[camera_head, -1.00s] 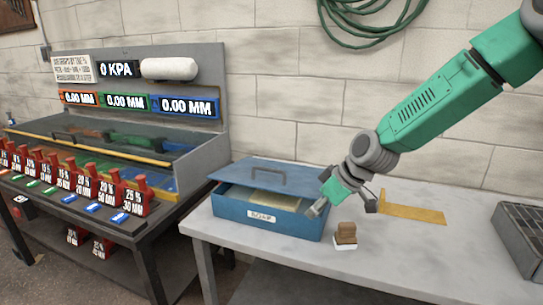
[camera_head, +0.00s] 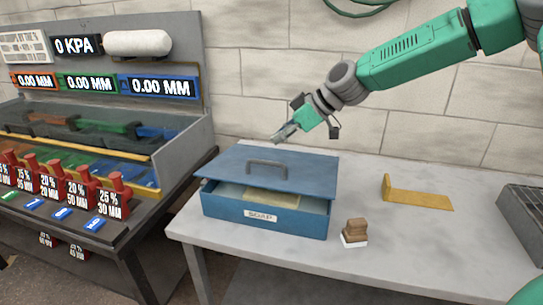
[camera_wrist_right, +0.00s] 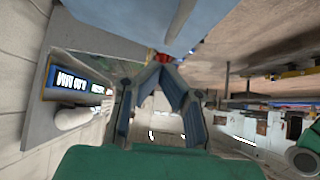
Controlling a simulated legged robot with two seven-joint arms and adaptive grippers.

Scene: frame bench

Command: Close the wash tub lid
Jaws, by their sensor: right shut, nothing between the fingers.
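The blue tub (camera_head: 225,217) with a white label sits on the grey table. Its blue lid (camera_head: 311,172), with a grey handle (camera_head: 267,164), lies over the back part, and a gap at the front shows a pale yellowish thing (camera_head: 272,198) inside. My right gripper (camera_head: 279,139) is shut and empty, above and behind the lid, clear of the handle. In the right wrist view its fingers (camera_wrist_right: 160,62) meet at the tips. My left gripper is not in view.
A wooden stamp-like block (camera_head: 354,230) stands on the table right of the tub. A yellow bracket (camera_head: 417,198) lies further right, and a dark grated tray (camera_head: 523,230) is at the right edge. A bench with red labelled blocks (camera_head: 112,194) stands left. Table between is free.

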